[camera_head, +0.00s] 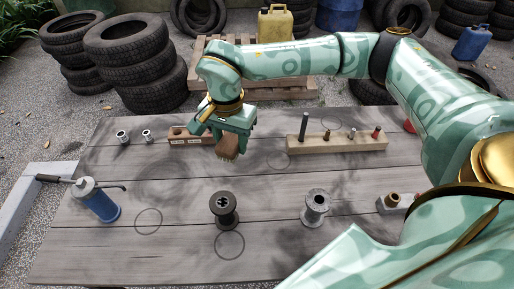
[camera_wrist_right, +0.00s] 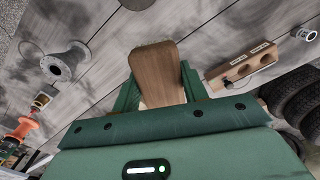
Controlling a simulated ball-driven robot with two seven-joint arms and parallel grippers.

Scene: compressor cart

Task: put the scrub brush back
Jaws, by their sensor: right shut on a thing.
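My right gripper (camera_head: 226,143) is above the far left-centre of the wooden table (camera_head: 270,180). It is shut on the scrub brush (camera_head: 228,153), whose bristles point down toward the tabletop. In the right wrist view the brush's brown wooden back (camera_wrist_right: 158,72) sits between the two green fingers (camera_wrist_right: 160,88). A wooden block with holes and pale labels (camera_head: 180,136) lies just left of the gripper, partly hidden by it. The block also shows in the right wrist view (camera_wrist_right: 240,68). My left gripper is not in view.
A long wooden rack (camera_head: 340,145) with upright pins stands to the right. A dark spool (camera_head: 224,212), a grey spool (camera_head: 315,208) and a blue oil can (camera_head: 97,202) stand nearer. Two small metal fittings (camera_head: 146,136) are at far left. The table's middle is clear.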

